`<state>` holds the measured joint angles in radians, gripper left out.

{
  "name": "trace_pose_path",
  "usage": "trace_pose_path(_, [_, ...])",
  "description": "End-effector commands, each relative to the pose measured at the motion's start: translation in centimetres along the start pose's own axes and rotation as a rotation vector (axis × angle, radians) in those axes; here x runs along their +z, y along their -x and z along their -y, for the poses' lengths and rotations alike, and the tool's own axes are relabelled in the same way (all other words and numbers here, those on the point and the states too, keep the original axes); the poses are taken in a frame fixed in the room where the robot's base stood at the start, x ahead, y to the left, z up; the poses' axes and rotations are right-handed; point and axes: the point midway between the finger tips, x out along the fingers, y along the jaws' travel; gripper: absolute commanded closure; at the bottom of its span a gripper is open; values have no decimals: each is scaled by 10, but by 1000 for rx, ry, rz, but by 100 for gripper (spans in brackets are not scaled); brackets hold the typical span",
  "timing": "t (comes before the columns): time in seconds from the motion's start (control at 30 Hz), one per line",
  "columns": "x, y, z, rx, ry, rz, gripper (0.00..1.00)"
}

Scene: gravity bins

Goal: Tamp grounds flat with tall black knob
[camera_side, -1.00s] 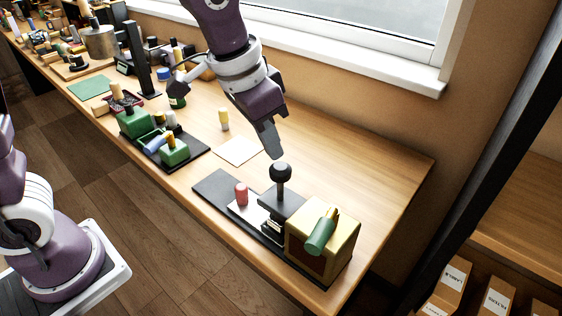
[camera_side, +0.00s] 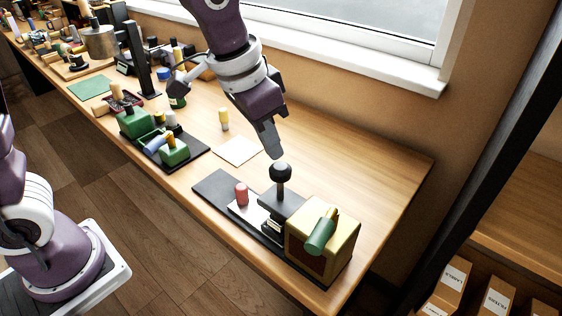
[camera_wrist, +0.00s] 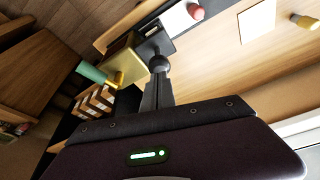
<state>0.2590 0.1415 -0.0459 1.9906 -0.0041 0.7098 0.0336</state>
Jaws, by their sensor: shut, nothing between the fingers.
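The tall black knob (camera_side: 280,173) stands upright on a dark block at the right end of a black base plate (camera_side: 213,187). My gripper (camera_side: 274,154) is shut, with its fingertips just above the knob in the side view; I cannot tell whether they touch it. In the wrist view the knob's round top (camera_wrist: 159,63) shows just beyond my shut fingers (camera_wrist: 156,82). Nothing is held. I cannot make out any grounds; the space under the dark block is hidden.
A yellow box (camera_side: 339,247) with a green cylinder (camera_side: 321,235) stands right of the knob. A red peg (camera_side: 241,194) stands left of it. A white sheet (camera_side: 238,150), a yellow-topped peg (camera_side: 224,119) and a green-block tray (camera_side: 196,160) lie further left. The table right of my gripper is clear.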

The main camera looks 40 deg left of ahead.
Motion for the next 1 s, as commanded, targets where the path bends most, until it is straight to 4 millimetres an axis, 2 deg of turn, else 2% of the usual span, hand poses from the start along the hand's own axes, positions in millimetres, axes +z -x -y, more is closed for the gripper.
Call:
trace_pose_path(0.37, [0,-1,0,0,0,1,100])
trace_pose_path(1.0, [6,-20,0,0,0,0,100])
